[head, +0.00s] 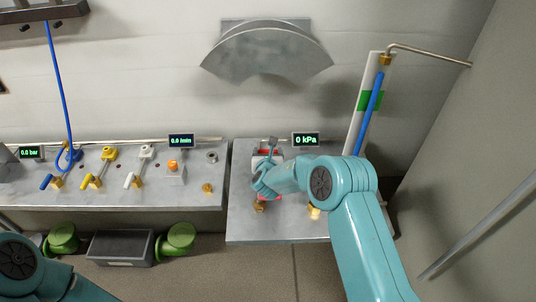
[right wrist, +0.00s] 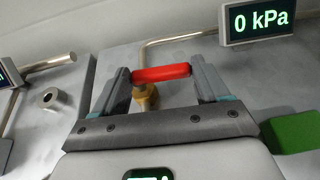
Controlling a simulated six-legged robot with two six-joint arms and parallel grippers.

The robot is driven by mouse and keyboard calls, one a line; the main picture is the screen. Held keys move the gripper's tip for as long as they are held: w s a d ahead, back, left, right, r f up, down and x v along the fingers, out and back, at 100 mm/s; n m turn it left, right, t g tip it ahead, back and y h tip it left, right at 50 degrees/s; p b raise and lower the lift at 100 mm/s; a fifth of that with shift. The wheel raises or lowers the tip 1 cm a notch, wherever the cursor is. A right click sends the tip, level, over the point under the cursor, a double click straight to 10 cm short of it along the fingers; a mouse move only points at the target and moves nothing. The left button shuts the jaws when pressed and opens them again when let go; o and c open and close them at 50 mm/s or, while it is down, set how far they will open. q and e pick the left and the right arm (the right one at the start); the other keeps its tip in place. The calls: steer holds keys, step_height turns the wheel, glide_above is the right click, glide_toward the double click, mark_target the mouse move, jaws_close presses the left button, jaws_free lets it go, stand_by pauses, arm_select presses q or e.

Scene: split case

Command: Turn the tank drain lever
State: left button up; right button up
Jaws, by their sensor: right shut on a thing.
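The tank drain lever is a red bar (right wrist: 162,73) on a brass valve (right wrist: 146,98) in the right wrist view. In the head view a bit of red (head: 268,152) shows at my right gripper (head: 266,165). My right gripper also shows in the right wrist view (right wrist: 160,76). It is shut on the red lever, with one grey finger at each end of the bar. The lever lies nearly level across the picture. My left arm shows at the lower left of the head view, but its gripper is out of frame.
A display reading 0 kPa (head: 305,139) stands behind the lever. A left bench (head: 215,190) carries yellow, blue and white levers and more displays. A tall tube with blue (head: 368,110) stands at the right. A grey bin (head: 120,248) sits on the floor.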

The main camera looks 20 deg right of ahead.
steer(key=m+h+b, duration=0.1)
steer(key=b, duration=0.1)
steer(key=a+m+g+h+b, duration=0.1)
steer(key=m+h+b, duration=0.1)
steer(key=shift+s+f+g+h+b, duration=0.15)
steer(key=shift+g+h+b, duration=0.15)
steer(key=shift+s+a+r+m+g+h+b, duration=0.15)
steer(key=shift+m+g+h+b, duration=0.1)
steer(key=shift+m+h, duration=0.15)
steer(key=shift+a+r+m+g+h+b, duration=0.1)
steer(key=shift+m+g+h+b, duration=0.15)
steer(key=shift+m, duration=0.25)
steer(key=shift+d, duration=0.1)
steer(key=o, duration=1.1)
steer(key=shift+r, duration=0.1)
steer(key=shift+c, duration=0.2)
steer(key=shift+s+a, duration=0.15)
steer(key=shift+a, duration=0.05)
steer(key=b+v, duration=0.1)
steer(key=v, duration=1.5)
steer(key=shift+b, duration=0.35)
steer(key=shift+r, duration=0.15)
